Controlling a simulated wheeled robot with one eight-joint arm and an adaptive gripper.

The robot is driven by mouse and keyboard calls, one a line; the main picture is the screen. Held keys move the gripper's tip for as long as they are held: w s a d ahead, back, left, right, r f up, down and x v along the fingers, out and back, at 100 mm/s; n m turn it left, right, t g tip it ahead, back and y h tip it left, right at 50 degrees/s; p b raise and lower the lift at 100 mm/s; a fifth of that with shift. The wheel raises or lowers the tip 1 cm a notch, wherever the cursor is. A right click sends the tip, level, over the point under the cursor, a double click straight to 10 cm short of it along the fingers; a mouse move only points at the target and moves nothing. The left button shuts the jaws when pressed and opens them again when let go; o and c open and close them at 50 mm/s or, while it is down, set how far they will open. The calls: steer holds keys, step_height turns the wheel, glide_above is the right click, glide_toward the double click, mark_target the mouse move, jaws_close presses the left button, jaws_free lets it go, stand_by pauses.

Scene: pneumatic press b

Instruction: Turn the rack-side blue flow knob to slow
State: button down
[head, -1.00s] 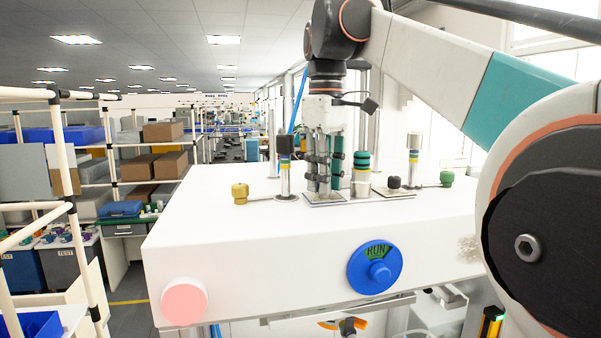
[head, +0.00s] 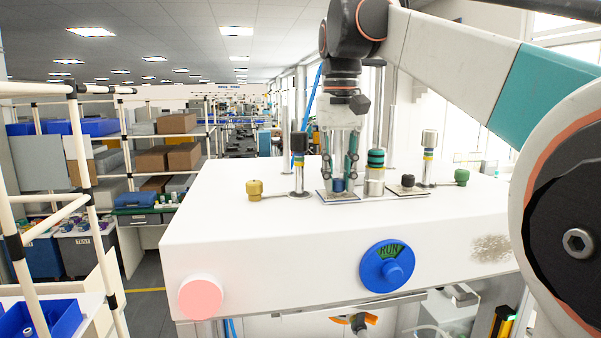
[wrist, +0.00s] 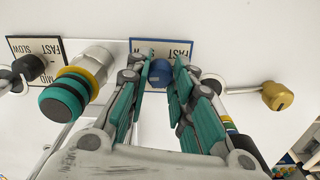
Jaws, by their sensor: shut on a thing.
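The blue flow knob (head: 338,185) stands on the left of two small label plates on top of the white press housing. It also shows in the wrist view (wrist: 160,73), between my fingertips. Its plate (wrist: 178,46) reads FAST at the right; the other word is mostly covered by a finger, and the knob's pointer cannot be made out. My gripper (head: 339,184) points down, one finger on each side of the knob, shut on it. In the wrist view my gripper (wrist: 158,80) shows teal pads flanking the knob.
Close right of my gripper stands a teal-banded fitting (head: 375,172), then a black knob (head: 407,181) on its own plate. A brass fitting (head: 255,189) is at left. The housing front has a pink button (head: 201,298) and a blue RUN dial (head: 387,267).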

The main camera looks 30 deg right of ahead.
mark_target(338, 179)
steer(key=shift+m, duration=0.5)
steer(key=c, duration=1.4)
jaws_free()
step_height(338, 179, up, 12)
